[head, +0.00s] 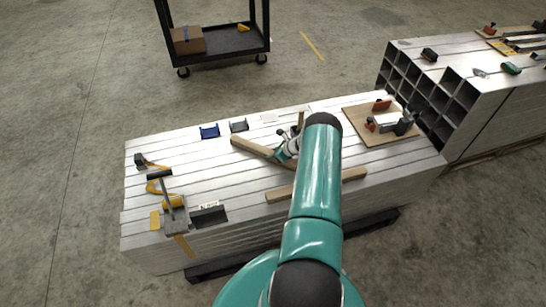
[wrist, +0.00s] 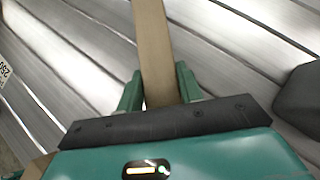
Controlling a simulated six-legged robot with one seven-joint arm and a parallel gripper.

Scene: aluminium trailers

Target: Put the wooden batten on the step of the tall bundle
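A wooden batten (head: 250,146) lies slanted at the middle of the near aluminium bundle. My gripper (head: 280,155) is at its right part. In the wrist view a batten (wrist: 154,45) runs between the two fingers of my gripper (wrist: 160,90), which sit close against both of its sides. Whether it touches the tubes below is hard to tell. A second wooden batten (head: 355,174) lies nearer, partly hidden by my arm. The stack with open square tube ends (head: 480,108) at the right has a stepped, uneven end; I take it as the tall bundle.
The near bundle (head: 190,150) carries blue and dark brackets (head: 209,131), clamps and tools at left (head: 172,205), and a wooden board with tools (head: 365,128) at right. Tools lie on the right stack's top. A black cart (head: 220,42) stands behind on open floor.

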